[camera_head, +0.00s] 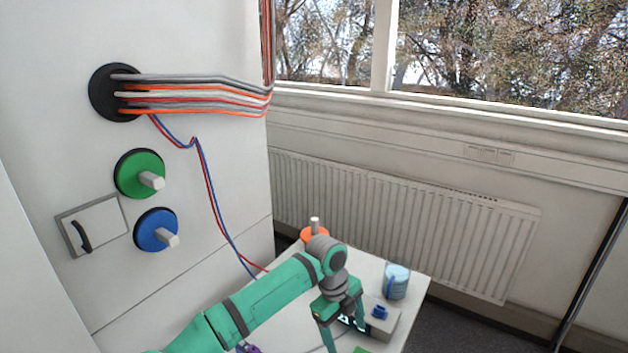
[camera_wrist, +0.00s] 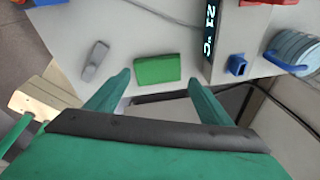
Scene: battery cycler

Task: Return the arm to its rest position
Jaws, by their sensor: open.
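My gripper (camera_head: 343,338) hangs at the end of my green arm, pointing down over the white table (camera_head: 415,284). In the wrist view my gripper (camera_wrist: 160,82) has its two green fingers spread apart with nothing held between them. A green block (camera_wrist: 157,69) lies on the table beyond the fingertips; only a sliver of it shows at the bottom of the head view. My arm reaches in from the bottom of the head view, bent at the wrist.
A grey box (camera_head: 385,325) with a lit display and a blue part (camera_head: 379,312) stands beside my gripper. A light-blue mug (camera_head: 397,281) and an orange disc (camera_head: 314,234) are behind. A grey piece (camera_wrist: 95,61) lies left. A panel with green (camera_head: 135,172) and blue (camera_head: 152,231) knobs rises left.

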